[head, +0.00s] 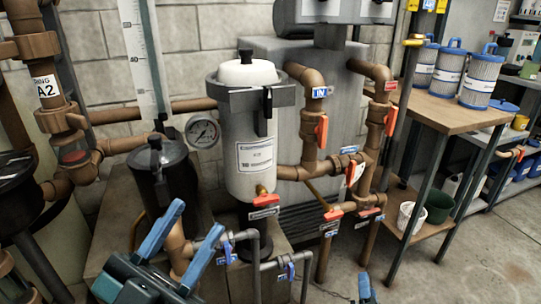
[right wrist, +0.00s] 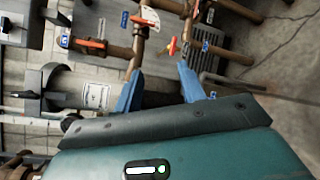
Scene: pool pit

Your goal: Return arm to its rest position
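My left gripper (head: 197,217) is in the lower left of the head view. Its two blue fingers are spread apart, with nothing seen held; a brown pipe shows behind the gap. In the head view, only one blue fingertip of my right gripper shows at the bottom edge, right of centre. The right wrist view shows both blue fingers of my right gripper (right wrist: 160,70) apart, with no object held between them. That view is turned sideways.
A pale filter canister (head: 252,140) stands at the centre, with a black canister (head: 160,172) to its left. Brown pipes with red-handled valves (head: 321,130) run right of centre. A wooden-topped bench (head: 450,108) holds several blue-capped cartridges. Floor at lower right is clear.

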